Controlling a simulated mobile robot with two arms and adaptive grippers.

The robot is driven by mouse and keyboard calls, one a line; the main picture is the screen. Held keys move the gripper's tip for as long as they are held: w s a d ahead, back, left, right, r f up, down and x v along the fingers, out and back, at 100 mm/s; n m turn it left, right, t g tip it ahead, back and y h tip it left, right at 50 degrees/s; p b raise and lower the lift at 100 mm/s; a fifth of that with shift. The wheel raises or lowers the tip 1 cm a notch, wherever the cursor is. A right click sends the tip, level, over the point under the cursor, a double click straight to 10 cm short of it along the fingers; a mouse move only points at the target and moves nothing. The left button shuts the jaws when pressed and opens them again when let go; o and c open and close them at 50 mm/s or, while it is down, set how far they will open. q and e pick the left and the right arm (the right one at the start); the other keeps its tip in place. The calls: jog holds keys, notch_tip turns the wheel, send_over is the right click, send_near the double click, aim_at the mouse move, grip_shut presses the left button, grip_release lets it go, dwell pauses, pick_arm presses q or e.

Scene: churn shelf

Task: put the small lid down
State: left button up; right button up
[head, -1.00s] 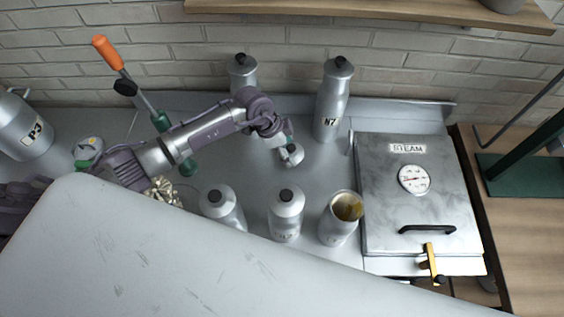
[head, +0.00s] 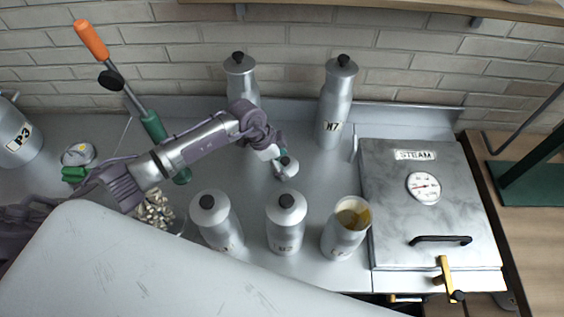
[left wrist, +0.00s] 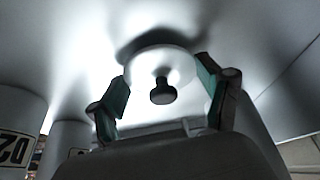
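The small lid (head: 287,167) is a pale round disc with a black knob. It is over the grey worktop (head: 262,178), between the back and front bottles. My left gripper (head: 279,157) is at the lid. In the left wrist view the lid (left wrist: 160,75) sits between the two green-padded fingertips (left wrist: 163,80), which appear to touch its rim on both sides. A dark shadow lies close beside the lid, so it is near the worktop; whether it touches is unclear. My right gripper is not in view.
An open bottle (head: 346,229) stands front right, next to two capped bottles (head: 286,222) (head: 216,220). Two capped bottles (head: 240,78) (head: 336,103) stand at the back. A steam box (head: 400,200) is at the right. A lever with an orange handle (head: 91,40) rises at left.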

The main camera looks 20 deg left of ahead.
pick_arm(q)
jog(key=o, duration=0.4)
jog(key=shift+r, duration=0.1)
jog(key=b+v, duration=0.2)
jog(key=v, duration=1)
jog(key=shift+b, duration=0.3)
